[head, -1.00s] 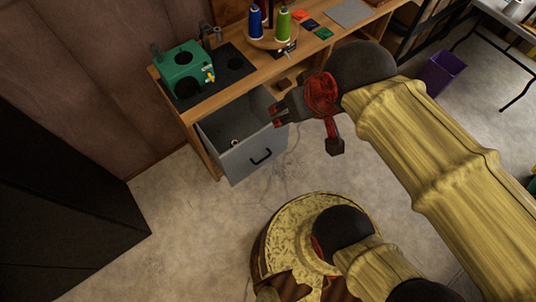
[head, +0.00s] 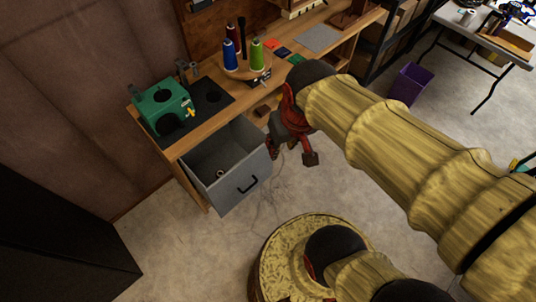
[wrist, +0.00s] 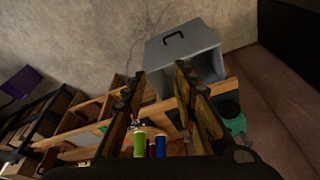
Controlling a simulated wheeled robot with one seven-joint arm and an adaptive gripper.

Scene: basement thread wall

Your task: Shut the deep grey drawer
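The deep grey drawer (head: 230,178) is pulled out from under the left end of the wooden bench. Its front carries a black bar handle (head: 248,184), and a small ring-like item (head: 220,173) lies inside. My gripper (head: 272,148) is just right of the drawer, by its right side; I cannot tell in the head view whether it touches. In the wrist view the drawer (wrist: 182,48) shows beyond my two fingers, its handle (wrist: 173,36) facing up in the picture. The fingers (wrist: 155,85) are spread apart with nothing between them.
The bench top (head: 205,125) holds a green machine (head: 162,105) and thread spools (head: 257,55) on a round stand. A black cabinet (head: 60,235) stands at the left. A purple bin (head: 410,83) stands at the right. The floor before the drawer is clear.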

